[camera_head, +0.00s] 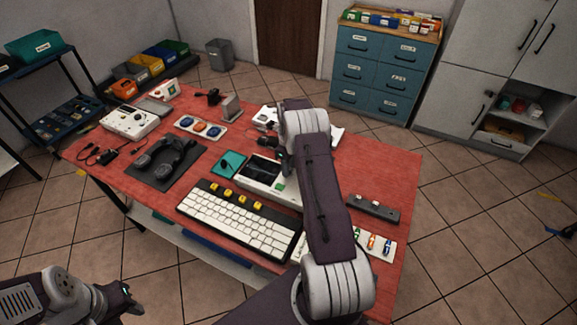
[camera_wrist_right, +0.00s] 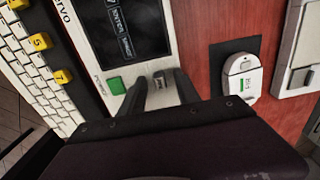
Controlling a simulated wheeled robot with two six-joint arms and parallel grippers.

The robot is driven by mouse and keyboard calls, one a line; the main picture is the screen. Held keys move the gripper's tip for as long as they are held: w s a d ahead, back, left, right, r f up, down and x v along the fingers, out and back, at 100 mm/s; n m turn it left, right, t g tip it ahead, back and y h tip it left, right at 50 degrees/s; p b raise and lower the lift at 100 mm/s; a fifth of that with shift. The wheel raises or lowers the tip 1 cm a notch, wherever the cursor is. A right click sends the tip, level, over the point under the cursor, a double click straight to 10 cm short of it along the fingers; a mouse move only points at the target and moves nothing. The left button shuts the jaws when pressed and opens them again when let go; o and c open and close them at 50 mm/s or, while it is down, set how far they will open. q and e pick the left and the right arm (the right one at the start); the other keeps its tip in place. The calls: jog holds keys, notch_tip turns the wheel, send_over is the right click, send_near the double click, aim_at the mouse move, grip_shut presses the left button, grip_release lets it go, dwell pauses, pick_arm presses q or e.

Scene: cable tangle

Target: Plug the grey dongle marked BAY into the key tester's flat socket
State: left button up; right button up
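The key tester (camera_head: 246,184) is a pale box with a dark screen and a green button in the middle of the table. In the right wrist view the tester (camera_wrist_right: 187,38) shows its screen and green button (camera_wrist_right: 116,85). A small grey block (camera_wrist_right: 159,78) stands on its face beside the button. I cannot tell whether it is the dongle or part of the socket; no BAY mark is readable. My right gripper (camera_wrist_right: 160,90) is over the tester, its fingers apart on either side of the block, apparently not touching it. My left gripper (camera_head: 130,300) is low at the left, off the table.
A white keyboard (camera_head: 240,218) with yellow keys lies in front of the tester. A headset (camera_head: 160,157) lies on a dark mat to the left. A dark grey bar (camera_head: 372,207) and a white strip with coloured pieces (camera_head: 375,245) are at the right. Bare red table shows at right back.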

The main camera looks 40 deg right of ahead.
notch_tip(320, 180, up, 9)
dwell(0.5)
